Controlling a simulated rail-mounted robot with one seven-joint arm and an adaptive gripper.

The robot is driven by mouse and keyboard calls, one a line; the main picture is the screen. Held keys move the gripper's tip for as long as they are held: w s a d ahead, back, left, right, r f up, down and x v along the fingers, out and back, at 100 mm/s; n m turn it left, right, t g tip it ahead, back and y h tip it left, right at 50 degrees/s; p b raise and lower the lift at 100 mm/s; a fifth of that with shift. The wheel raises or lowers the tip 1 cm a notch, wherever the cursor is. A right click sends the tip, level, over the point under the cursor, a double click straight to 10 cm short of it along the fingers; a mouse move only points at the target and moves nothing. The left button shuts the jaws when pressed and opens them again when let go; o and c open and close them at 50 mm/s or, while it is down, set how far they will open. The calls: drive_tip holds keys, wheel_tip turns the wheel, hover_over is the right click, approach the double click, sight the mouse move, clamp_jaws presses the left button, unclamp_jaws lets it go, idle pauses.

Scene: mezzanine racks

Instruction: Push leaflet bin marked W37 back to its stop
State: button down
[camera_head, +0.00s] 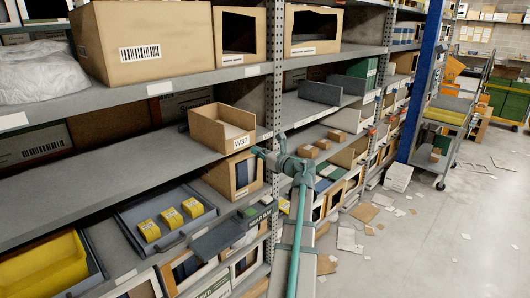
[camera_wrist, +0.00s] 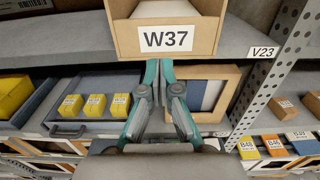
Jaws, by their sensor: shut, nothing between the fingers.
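The leaflet bin marked W37 (camera_head: 221,127) is an open-topped tan box on the middle shelf, beside the perforated upright. Its front sticks out past the shelf's front edge. In the wrist view the W37 bin (camera_wrist: 126,40) fills the top middle, its white label facing me. I cannot tell whether the fingertips touch the bin.
The perforated upright (camera_head: 273,100) stands close to the bin's right. The shelf (camera_head: 100,180) left of the bin is bare. Below are a tray (camera_head: 130,240) with yellow boxes and a tan framed bin (camera_head: 243,176). A large carton (camera_head: 150,50) sits on the shelf above.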

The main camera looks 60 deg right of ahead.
sight(240, 143)
drive_tip(key=p+x, duration=0.2)
drive_tip(key=x, duration=0.5)
drive_tip(key=shift+w, duration=0.15)
